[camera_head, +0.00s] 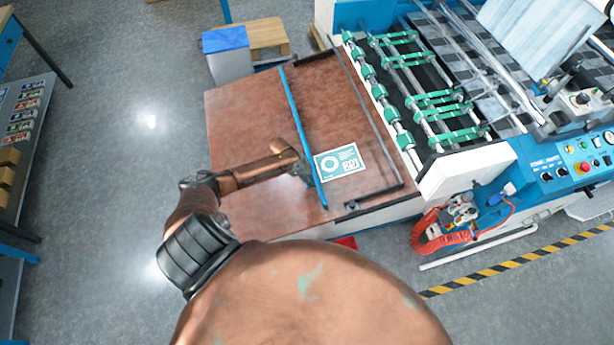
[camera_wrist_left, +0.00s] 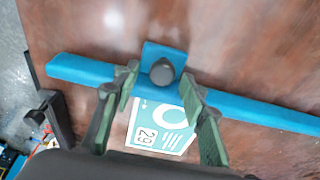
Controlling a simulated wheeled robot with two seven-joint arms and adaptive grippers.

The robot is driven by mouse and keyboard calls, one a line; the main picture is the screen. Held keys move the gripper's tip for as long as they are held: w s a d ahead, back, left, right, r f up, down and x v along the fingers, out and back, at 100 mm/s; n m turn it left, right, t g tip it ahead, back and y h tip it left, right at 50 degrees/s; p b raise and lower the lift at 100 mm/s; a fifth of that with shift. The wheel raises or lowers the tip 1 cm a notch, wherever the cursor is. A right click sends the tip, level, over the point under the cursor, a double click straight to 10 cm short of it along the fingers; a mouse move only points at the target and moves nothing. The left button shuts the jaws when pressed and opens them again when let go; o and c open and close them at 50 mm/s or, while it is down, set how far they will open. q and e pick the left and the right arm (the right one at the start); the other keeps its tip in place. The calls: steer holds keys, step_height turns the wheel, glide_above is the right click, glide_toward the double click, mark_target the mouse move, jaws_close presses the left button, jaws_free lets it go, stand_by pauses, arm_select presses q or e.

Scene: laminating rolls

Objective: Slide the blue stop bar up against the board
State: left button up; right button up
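The blue stop bar (camera_head: 296,112) lies across the brown table, and it also crosses the left wrist view (camera_wrist_left: 260,108). A dark round knob (camera_wrist_left: 162,72) stands on a blue tab of the bar. The board (camera_head: 347,160) is a teal and white printed card just right of the bar; it shows between my fingers in the left wrist view (camera_wrist_left: 158,128). I cannot tell whether bar and board touch. My left gripper (camera_wrist_left: 160,78) is open, its fingertips on either side of the knob with gaps. In the head view it is at the bar's near part, partly hidden. My right gripper is out of view.
The brown table (camera_head: 240,115) is clear left of the bar. A dark rail frame (camera_head: 372,115) borders its right side, beside the machine's green rollers (camera_head: 392,115). A blue-topped box (camera_head: 226,40) and a wooden pallet (camera_head: 266,35) stand beyond the table.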

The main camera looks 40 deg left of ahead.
arm_select(q)
steer(key=shift+s+a, duration=0.1)
steer(key=shift+a, duration=0.05)
steer(key=v, duration=1.1)
steer(key=shift+r, duration=0.45)
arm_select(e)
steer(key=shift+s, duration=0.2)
arm_select(q)
steer(key=shift+s, duration=0.1)
